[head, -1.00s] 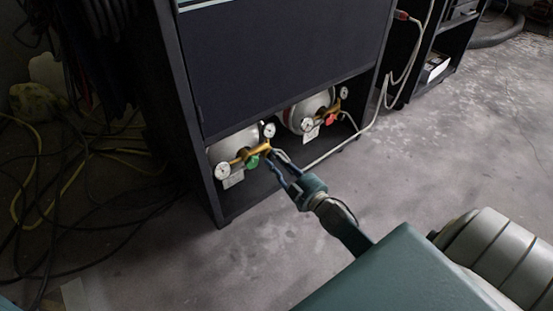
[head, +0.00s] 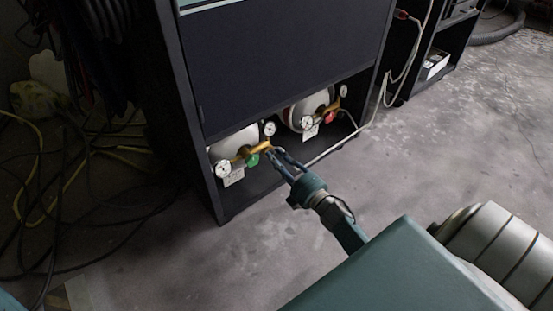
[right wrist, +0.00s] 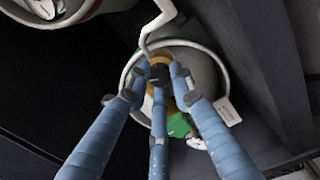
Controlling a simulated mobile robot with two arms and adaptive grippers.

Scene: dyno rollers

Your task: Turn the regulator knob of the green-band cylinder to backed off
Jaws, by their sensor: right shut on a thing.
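The green-band cylinder (head: 234,142) lies in the lower left bay of the dark cabinet. Its brass regulator (head: 256,149) has round white gauges and a green handwheel (head: 252,160) beneath. My right gripper (head: 272,153) reaches the right end of the brass regulator. In the right wrist view its blue fingers (right wrist: 158,80) close around the regulator's front end, shut on the knob, which they mostly hide. Some brass (right wrist: 158,60) shows between the fingertips, and the green handwheel (right wrist: 179,125) shows just below them, apart from the grip. The knob's setting cannot be read. My left gripper is not in view.
A second cylinder (head: 306,108) with a red handwheel (head: 330,118) lies to the right in the same cabinet (head: 285,65). A pale hose (head: 345,145) runs nearby. Loose cables (head: 60,200) cover the floor at left. The floor (head: 440,140) at right is clear.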

